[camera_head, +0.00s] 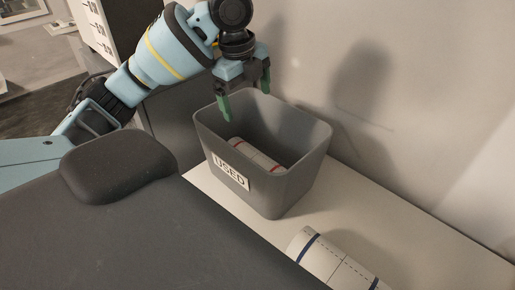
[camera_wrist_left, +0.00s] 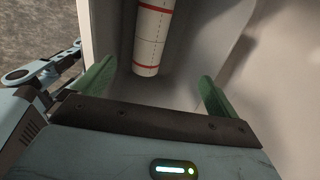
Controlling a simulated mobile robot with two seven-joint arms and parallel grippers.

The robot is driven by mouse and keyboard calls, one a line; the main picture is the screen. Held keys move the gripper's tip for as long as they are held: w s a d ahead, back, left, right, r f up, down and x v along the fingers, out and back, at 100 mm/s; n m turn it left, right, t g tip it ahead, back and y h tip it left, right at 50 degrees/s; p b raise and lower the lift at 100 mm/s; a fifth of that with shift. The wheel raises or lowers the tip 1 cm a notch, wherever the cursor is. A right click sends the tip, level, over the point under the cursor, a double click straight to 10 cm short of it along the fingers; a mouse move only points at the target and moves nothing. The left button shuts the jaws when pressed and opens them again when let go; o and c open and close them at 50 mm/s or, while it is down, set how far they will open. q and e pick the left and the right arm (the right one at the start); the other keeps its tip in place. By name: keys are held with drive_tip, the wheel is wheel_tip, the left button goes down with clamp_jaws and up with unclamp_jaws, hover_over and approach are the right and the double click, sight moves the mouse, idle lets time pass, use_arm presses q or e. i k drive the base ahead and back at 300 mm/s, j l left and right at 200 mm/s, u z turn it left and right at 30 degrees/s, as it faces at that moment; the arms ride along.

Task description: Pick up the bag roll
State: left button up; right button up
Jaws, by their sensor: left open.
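A white roll with red bands (camera_head: 257,155) lies inside a grey bin marked USED (camera_head: 306,167). A second white roll, with blue bands and dashed lines (camera_head: 335,264), lies on the white surface in front of the bin, cut off by the lower picture edge. My left gripper (camera_head: 245,97) is open and empty above the bin's back left part, fingers pointing down. In the left wrist view the red-banded roll (camera_wrist_left: 151,38) shows beyond the gap between the green fingers (camera_wrist_left: 156,88), apart from them. I cannot tell which roll is the bag roll. My right gripper is out of view.
The bin's walls stand around the red-banded roll. A wall (camera_head: 400,80) rises close behind the bin. A dark grey padded shape (camera_head: 150,235) fills the lower left. The white surface (camera_head: 420,240) to the right of the blue-banded roll is clear.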

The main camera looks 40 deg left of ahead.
sight(312, 251)
drive_tip(key=k, duration=1.5)
